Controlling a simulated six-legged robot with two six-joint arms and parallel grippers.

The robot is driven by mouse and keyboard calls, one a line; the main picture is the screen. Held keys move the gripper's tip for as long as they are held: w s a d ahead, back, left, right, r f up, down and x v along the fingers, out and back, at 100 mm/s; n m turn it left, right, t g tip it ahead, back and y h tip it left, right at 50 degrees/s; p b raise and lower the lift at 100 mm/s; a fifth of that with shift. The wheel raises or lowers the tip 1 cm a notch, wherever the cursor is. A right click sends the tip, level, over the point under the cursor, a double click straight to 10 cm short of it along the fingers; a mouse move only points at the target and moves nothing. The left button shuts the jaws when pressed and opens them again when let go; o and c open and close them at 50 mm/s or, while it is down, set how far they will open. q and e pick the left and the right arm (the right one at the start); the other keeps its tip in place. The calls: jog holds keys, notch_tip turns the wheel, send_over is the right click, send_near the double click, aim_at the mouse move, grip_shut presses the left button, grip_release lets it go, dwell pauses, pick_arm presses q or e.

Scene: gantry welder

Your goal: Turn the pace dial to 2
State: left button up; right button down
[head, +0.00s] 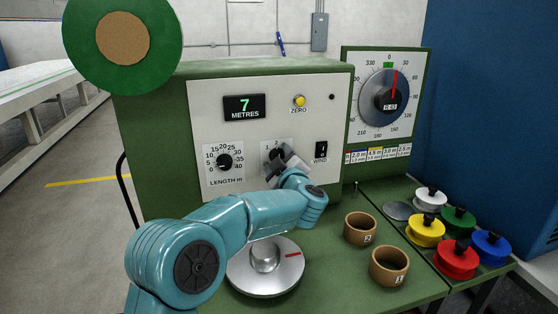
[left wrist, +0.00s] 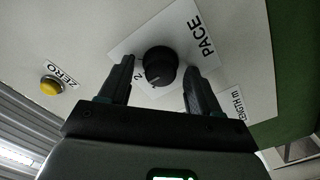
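The pace dial (left wrist: 160,62) is a small black knob on a white PACE plate. In the left wrist view it sits between the two fingers of my left gripper (left wrist: 159,66). The fingers are open, one on each side of the knob, with a narrow gap showing at each side. A short pale mark shows on the knob's lower edge, near the printed 2; its exact setting is hard to read. In the head view my left gripper (head: 288,160) covers most of the dial; a 1 and a 2 show above it. My right gripper is not in view.
A round metal turntable (head: 265,280), brown cups (head: 389,266) and coloured spools (head: 458,260) stand below.

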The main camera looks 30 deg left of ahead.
pick_arm(q)
jog(key=b+v, duration=0.2)
jog(key=v, duration=1.4)
jog(key=shift+s+b, duration=0.15)
jog(key=shift+b, duration=0.2)
jog(key=shift+d, duration=0.15)
